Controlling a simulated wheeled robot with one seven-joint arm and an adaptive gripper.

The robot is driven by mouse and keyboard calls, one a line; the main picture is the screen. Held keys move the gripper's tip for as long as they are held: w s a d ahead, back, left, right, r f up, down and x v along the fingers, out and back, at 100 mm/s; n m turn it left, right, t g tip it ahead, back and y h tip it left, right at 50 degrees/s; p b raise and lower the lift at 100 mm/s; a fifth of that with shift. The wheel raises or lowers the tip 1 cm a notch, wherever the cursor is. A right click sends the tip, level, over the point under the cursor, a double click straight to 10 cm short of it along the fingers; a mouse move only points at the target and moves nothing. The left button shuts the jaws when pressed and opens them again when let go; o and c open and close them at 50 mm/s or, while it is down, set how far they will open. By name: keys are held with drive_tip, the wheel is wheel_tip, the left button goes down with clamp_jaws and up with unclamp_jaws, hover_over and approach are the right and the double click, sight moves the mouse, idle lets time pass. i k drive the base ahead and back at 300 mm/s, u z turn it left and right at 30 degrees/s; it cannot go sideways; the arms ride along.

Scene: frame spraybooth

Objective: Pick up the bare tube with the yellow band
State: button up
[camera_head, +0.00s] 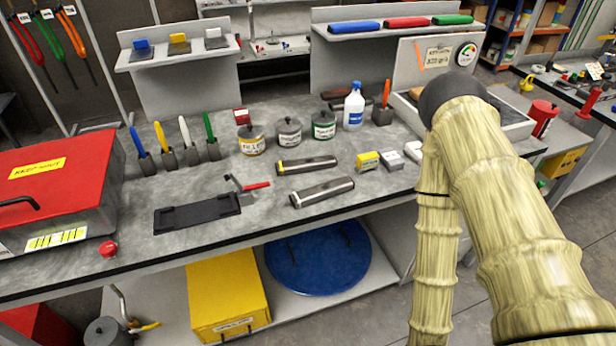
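Two short grey metal tubes lie near the middle of the grey bench. The farther one (309,165) has a yellow band at its left end and lies nearly left to right. The nearer one (325,192) has pale ends, shows no yellow, and lies slightly in front, a small gap apart from the first. Nothing lies on top of either tube. My arm, in a pale yellow ribbed cover, fills the right side and bends down past the bottom edge. My gripper is out of the picture.
A black flat holder (196,213) and a small grey clamp with a red handle (248,187) are left of the tubes. Lidded pots (289,133) stand behind; a yellow block (367,161) lies right. A red-lidded box (52,175) fills the bench's left end.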

sight(303, 164)
drive_tip(key=k, duration=0.25)
drive_tip(key=u, duration=1.75)
drive_tip(key=i, duration=0.85)
drive_tip(key=z, duration=1.75)
